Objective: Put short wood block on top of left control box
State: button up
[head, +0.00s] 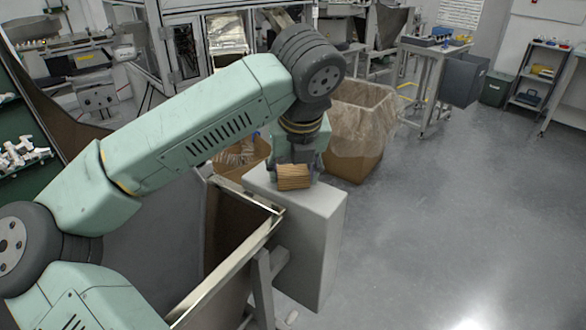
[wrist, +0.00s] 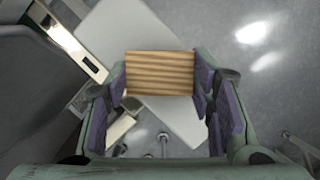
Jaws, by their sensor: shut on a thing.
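The short wood block (wrist: 160,73) is a light brown block with striped grain. It sits between the fingers of my gripper (wrist: 159,85), which is shut on it. In the head view the wood block (head: 294,177) shows at the lower end of my arm, over the top of a tall grey box (head: 310,245), which I take to be the left control box. The box's flat pale top (wrist: 120,30) shows below the block in the wrist view. I cannot tell whether the block touches the top or hangs just above it.
A bin with a metal rim (head: 235,270) stands directly left of the grey box. A cardboard box with a clear liner (head: 358,125) stands behind it. The floor (head: 450,220) to the right is open. A work table (head: 435,50) stands farther back.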

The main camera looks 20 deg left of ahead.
jog(key=shift+f+b, duration=0.25)
jog(key=shift+b, duration=0.05)
jog(key=o, duration=1)
jog(key=shift+r, duration=0.1)
jog(key=shift+o, duration=0.2)
jog(key=shift+r, duration=0.1)
jog(key=shift+r, duration=0.2)
jog(key=b+v, duration=0.1)
jog(key=v, duration=1)
jog(key=shift+r, duration=0.35)
jog(key=shift+s, duration=0.1)
